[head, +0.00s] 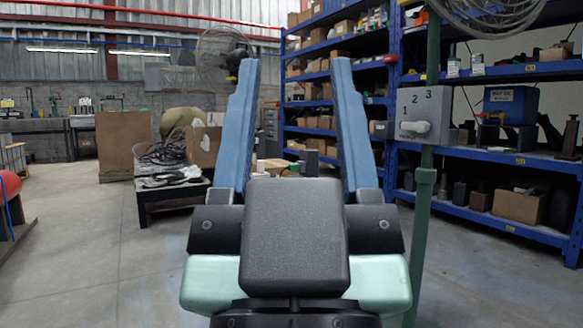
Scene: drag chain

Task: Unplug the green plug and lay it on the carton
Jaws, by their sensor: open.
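My gripper (296,65) fills the middle of the head view, with its two long blue fingers wide apart and nothing held between them. Its dark body and pale green sides hide much of the floor ahead. I cannot make out a green plug for certain; a tiny green patch shows between the fingers, too small to identify. A brown carton (203,147) stands behind the low dark table at the left, and a larger brown carton (124,143) stands to its left. I cannot tell which carton the task means.
A low dark table (172,204) carries black coiled cables (168,152). A green post (422,215) with a grey switch box (424,115) marked 1, 2, 3 stands close at right. Blue shelving (480,207) lines the right and back.

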